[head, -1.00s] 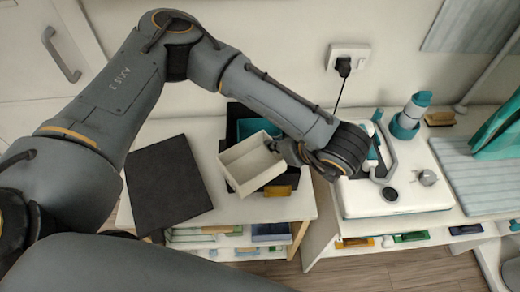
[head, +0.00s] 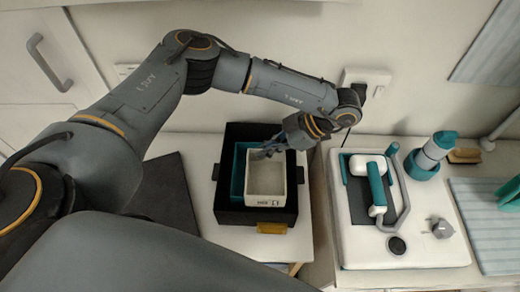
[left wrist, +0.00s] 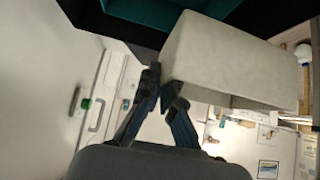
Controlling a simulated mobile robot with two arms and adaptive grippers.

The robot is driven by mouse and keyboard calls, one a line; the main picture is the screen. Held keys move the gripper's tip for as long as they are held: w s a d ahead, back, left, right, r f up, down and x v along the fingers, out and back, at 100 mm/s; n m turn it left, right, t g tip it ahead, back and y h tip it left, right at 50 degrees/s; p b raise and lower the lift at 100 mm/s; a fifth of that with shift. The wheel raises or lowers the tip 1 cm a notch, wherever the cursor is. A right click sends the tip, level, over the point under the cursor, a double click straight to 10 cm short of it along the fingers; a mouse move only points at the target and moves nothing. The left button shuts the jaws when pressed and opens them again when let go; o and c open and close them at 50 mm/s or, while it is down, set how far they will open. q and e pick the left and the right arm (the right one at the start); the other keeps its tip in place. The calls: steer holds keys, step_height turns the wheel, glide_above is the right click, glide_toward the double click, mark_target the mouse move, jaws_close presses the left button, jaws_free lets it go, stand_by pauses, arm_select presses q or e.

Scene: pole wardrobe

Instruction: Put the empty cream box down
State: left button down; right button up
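The empty cream box (head: 266,188) is upright, with its open top facing up, over the right part of the black tray (head: 228,215). It stands beside the teal box (head: 239,175). I cannot tell whether its base touches the tray. My left gripper (head: 272,150) is at its far rim, with the fingers closed on the wall. In the left wrist view the fingers (left wrist: 165,92) meet at a corner of the cream box (left wrist: 225,62). The teal box (left wrist: 155,12) shows beyond it. My right gripper is not in view.
An orange tab (head: 272,228) is at the tray's front. To the right, a white case (head: 365,254) has a grey and teal handle, beside a teal and white bottle (head: 432,152). A dark panel (head: 160,195) lies left. A wall socket (head: 366,80) is behind.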

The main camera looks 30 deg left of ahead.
arm_select(q)
steer(key=w+a+f, duration=0.2)
steer(key=f, duration=0.1)
steer(key=w+a+f+b, duration=0.1)
steer(key=w+f, duration=0.1)
steer(key=f, duration=0.1)
steer(key=w+a+f, duration=0.2)
steer(key=f, duration=0.2)
steer(key=shift+w+a+b, duration=0.15)
steer(key=shift+a+b, duration=0.15)
steer(key=shift+b, duration=0.05)
steer(key=shift+f, duration=0.25)
steer(key=shift+f+b, duration=0.65)
steer(key=shift+f, duration=0.05)
steer(key=c, duration=1.8)
jaws_free()
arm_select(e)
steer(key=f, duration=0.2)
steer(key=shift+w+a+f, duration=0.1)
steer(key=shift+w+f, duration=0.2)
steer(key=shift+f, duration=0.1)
arm_select(q)
steer(key=shift+r, duration=0.1)
